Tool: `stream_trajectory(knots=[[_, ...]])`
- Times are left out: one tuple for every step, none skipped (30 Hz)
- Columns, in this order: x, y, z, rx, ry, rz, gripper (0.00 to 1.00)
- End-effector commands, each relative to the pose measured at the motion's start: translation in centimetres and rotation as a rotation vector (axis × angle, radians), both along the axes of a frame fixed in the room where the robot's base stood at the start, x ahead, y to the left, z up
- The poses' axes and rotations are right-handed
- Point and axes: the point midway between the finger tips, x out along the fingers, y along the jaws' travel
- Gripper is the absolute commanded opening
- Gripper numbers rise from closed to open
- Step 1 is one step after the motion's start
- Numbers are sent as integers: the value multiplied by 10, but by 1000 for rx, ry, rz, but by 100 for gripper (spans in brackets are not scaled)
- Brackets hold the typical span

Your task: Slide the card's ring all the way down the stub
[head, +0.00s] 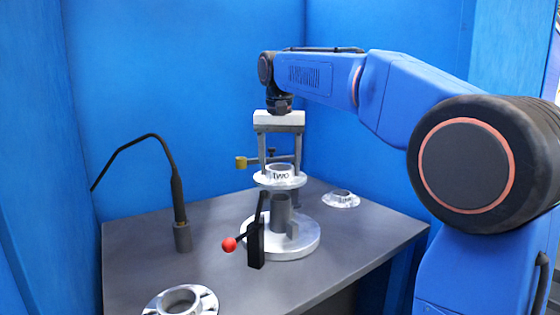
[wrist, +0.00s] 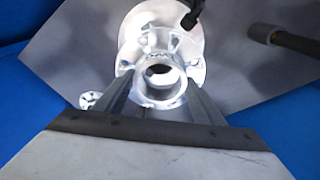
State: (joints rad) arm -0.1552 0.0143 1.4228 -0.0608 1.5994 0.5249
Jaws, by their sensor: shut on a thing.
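A pale flanged ring marked "two" (head: 281,179) is held level in my gripper (head: 281,172), whose two fingers are shut on it from either side. In the wrist view the ring (wrist: 160,98) lies between the fingertips (wrist: 161,97), and a dark opening shows through it. The grey upright stub (head: 282,213) stands below the ring on a round pale base (head: 306,244). The flange is well above the base. I cannot tell whether the ring's lower edge is around the stub's top or just above it.
A brass-ended rod (head: 241,162) is behind the fingers. Other flanged rings lie front left (head: 178,302) and right (head: 341,199). A bent black stalk (head: 179,200) stands left.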

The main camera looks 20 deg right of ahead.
Motion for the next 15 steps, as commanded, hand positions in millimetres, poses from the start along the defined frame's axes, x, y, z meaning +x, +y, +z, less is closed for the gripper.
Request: stream_trajectory(knots=[[-1, 0, -2, 0, -2, 0, 0], [-1, 0, -4, 1, -1, 0, 0], [-1, 0, -7, 0, -1, 0, 0], [-1, 0, -9, 0, -1, 0, 0], [-1, 0, -11, 1, -1, 0, 0], [-1, 0, -13, 1, -1, 0, 0], [-1, 0, -16, 1, -1, 0, 0], [0, 0, -18, 1, -1, 0, 0], [0, 0, -20, 1, -1, 0, 0], [0, 0, -22, 1, -1, 0, 0], [0, 0, -24, 1, -1, 0, 0], [0, 0, -26, 1, -1, 0, 0], [0, 0, -28, 1, -1, 0, 0], [0, 0, -29, 1, -1, 0, 0], [0, 0, -31, 1, -1, 0, 0]])
